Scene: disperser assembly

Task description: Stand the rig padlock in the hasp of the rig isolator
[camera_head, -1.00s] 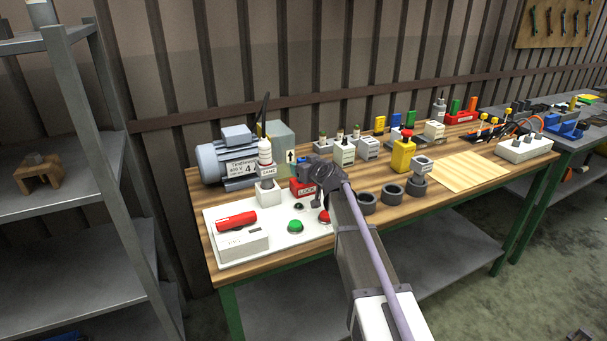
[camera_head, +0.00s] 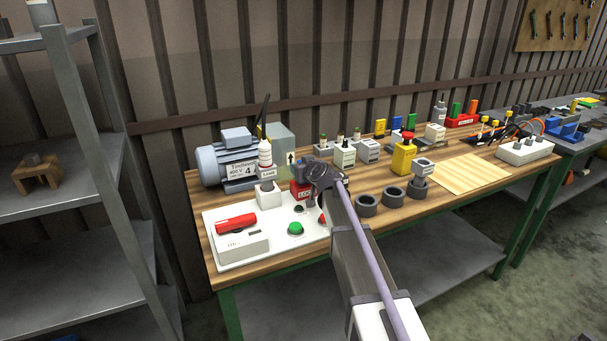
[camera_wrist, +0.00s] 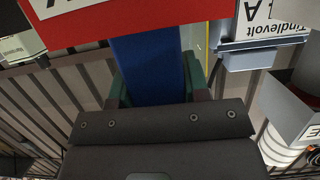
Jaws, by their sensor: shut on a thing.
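The padlock shows in the wrist view as a red body (camera_wrist: 130,20) with a white label and a blue upper part (camera_wrist: 148,68). My gripper (camera_wrist: 150,85) has its green fingers shut on the blue part. In the head view my gripper (camera_head: 313,182) holds the red padlock (camera_head: 300,190) above the back right of the white panel.
A white lamp part (camera_head: 265,153) stands in a white block left of the padlock. A grey motor (camera_head: 222,165) is behind. A green button (camera_head: 295,229) sits on the panel (camera_head: 275,245). Dark rings (camera_head: 366,205) and a yellow block (camera_head: 403,158) are to the right.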

